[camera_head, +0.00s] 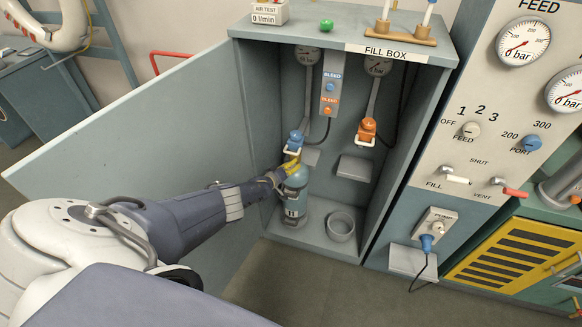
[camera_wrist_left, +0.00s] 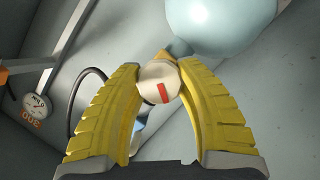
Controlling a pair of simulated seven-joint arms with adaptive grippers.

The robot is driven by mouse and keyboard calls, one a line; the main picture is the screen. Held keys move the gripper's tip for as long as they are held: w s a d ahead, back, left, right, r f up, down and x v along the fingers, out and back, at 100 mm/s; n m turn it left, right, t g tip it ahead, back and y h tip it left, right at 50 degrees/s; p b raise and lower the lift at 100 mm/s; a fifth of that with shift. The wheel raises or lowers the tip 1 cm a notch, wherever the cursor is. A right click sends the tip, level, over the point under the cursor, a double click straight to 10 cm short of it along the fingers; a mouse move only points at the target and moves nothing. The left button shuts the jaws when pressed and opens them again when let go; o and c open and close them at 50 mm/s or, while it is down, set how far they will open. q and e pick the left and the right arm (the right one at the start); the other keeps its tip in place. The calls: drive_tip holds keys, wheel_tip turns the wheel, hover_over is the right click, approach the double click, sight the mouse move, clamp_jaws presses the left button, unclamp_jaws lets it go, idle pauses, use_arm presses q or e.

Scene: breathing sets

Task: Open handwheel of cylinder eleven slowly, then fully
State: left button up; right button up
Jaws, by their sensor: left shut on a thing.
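Cylinder eleven (camera_head: 292,199), pale blue with an "11" label, stands upright in the left part of the open fill box (camera_head: 348,225). Its body also shows in the left wrist view (camera_wrist_left: 220,24). The handwheel (camera_wrist_left: 158,83) is a pale round knob with a red mark. My left gripper (camera_wrist_left: 158,78) has its yellow fingertips closed on either side of the handwheel. In the head view the left gripper (camera_head: 288,165) is at the cylinder's top and hides the handwheel. A blue connector (camera_head: 295,140) sits just above it. My right gripper is not in view.
The fill box door (camera_head: 135,130) stands open at the left. An orange connector (camera_head: 367,130) hangs in the right bay above an empty ring holder (camera_head: 341,225). The bleed panel (camera_head: 330,88) is between the bays. The feed panel (camera_head: 480,120) stands at the right.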

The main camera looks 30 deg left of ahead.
sight(290, 168)
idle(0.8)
use_arm(q)
drive_tip(key=o, duration=1.3)
drive_tip(key=shift+s+a, duration=0.1)
drive_tip(key=shift+s, duration=0.05)
drive_tip(key=v, duration=0.3)
drive_tip(key=shift+s+f, duration=0.1)
drive_tip(key=shift+v, duration=2.05)
idle(0.4)
